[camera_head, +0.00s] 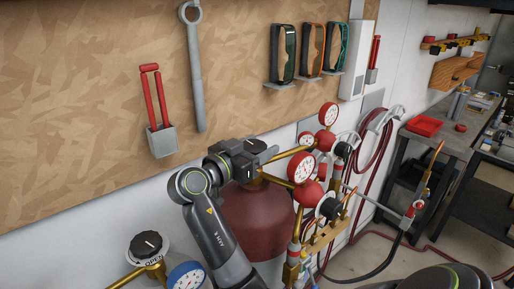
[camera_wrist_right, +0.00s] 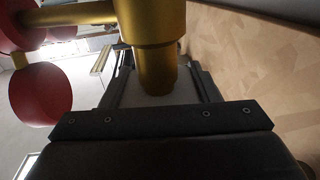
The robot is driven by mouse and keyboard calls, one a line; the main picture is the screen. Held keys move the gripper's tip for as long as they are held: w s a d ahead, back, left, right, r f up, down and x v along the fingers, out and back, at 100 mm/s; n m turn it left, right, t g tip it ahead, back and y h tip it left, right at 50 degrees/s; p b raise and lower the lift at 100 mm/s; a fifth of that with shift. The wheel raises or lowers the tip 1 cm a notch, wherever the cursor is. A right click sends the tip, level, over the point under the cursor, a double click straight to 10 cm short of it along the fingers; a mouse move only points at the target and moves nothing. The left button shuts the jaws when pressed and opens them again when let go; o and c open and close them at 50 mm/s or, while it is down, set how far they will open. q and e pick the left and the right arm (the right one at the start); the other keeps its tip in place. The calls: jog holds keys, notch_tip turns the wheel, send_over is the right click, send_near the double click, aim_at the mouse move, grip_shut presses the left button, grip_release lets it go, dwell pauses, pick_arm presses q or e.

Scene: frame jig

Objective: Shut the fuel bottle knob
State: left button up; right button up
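The fuel bottle appears to be the dark red bottle (camera_head: 258,220), standing against the wall in the middle of the head view. My right gripper (camera_head: 268,154) is at the bottle's top, beside the brass valve and gauges, and it covers the bottle's knob, so how the knob is turned cannot be seen. In the right wrist view a brass valve body (camera_wrist_right: 155,65) reaches down between the two fingers of this gripper (camera_wrist_right: 162,85). The fingers stand apart, with gaps beside the brass. My left gripper is not in view.
Another black knob (camera_head: 147,244) marked OPEN sits at the lower left, beside a blue-rimmed gauge (camera_head: 186,276). Red-rimmed gauges (camera_head: 301,167) and brass fittings crowd the right side of my gripper. A wrench (camera_head: 195,75) hangs on the board. A workbench (camera_head: 440,135) stands at right.

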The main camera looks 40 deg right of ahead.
aim_at(259, 142)
jog(key=o, duration=0.4)
jog(key=shift+d+f, duration=0.15)
jog(key=shift+d, duration=0.05)
jog(key=shift+o, duration=0.2)
jog(key=shift+a+r, duration=0.1)
jog(key=shift+r, duration=0.2)
notch_tip(259, 142, up, 10)
jog(key=p, duration=0.6)
jog(key=shift+f, duration=0.25)
jog(key=shift+f, duration=0.1)
